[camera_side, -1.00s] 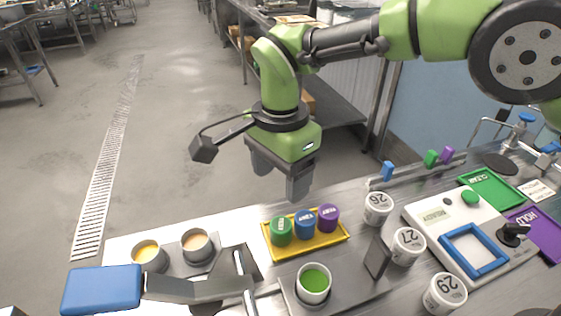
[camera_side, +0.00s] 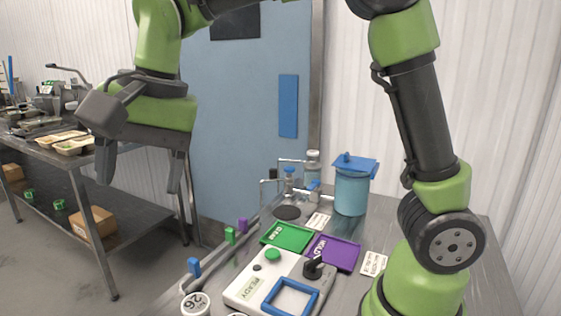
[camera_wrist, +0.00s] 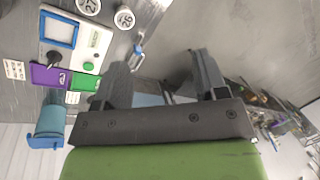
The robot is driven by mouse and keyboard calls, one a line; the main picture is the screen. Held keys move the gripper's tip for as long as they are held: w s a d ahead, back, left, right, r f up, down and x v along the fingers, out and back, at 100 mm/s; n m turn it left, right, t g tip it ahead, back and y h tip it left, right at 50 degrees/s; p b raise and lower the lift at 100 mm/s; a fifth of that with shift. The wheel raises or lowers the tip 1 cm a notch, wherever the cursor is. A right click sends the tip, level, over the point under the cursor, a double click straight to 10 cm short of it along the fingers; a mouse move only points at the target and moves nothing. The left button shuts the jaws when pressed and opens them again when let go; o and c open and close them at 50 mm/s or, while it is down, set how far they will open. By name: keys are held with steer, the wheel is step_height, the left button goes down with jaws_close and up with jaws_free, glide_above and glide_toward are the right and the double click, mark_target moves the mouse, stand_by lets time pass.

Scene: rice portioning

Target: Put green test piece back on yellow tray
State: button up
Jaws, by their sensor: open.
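My gripper (camera_side: 140,186) hangs at the left of the side view, its two fingers spread apart with nothing between them. In the wrist view my gripper (camera_wrist: 162,62) also shows two separate fingers and an empty gap. The yellow tray and the capped green test piece are in neither view now. A small green clip (camera_side: 230,236) stands on a rail between a blue clip (camera_side: 194,267) and a purple clip (camera_side: 243,225).
A white device (camera_side: 250,285) with a blue square frame (camera_side: 291,297) sits at the front. Green (camera_side: 287,237) and purple (camera_side: 335,253) trays lie behind it. A tub numbered 26 (camera_side: 195,303) is beside it. A blue-lidded container (camera_side: 351,190) stands at the back.

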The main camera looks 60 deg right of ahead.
steer(key=s+d+n+t, duration=0.2)
steer(key=s+d, duration=0.3)
steer(key=s, duration=0.3)
steer(key=s+d+n+t, duration=0.2)
steer(key=s+d, duration=0.3)
steer(key=s, duration=0.3)
steer(key=shift+s+d+r+n+t, duration=0.2)
steer(key=shift+s+n+t, duration=0.15)
steer(key=shift+n, duration=0.25)
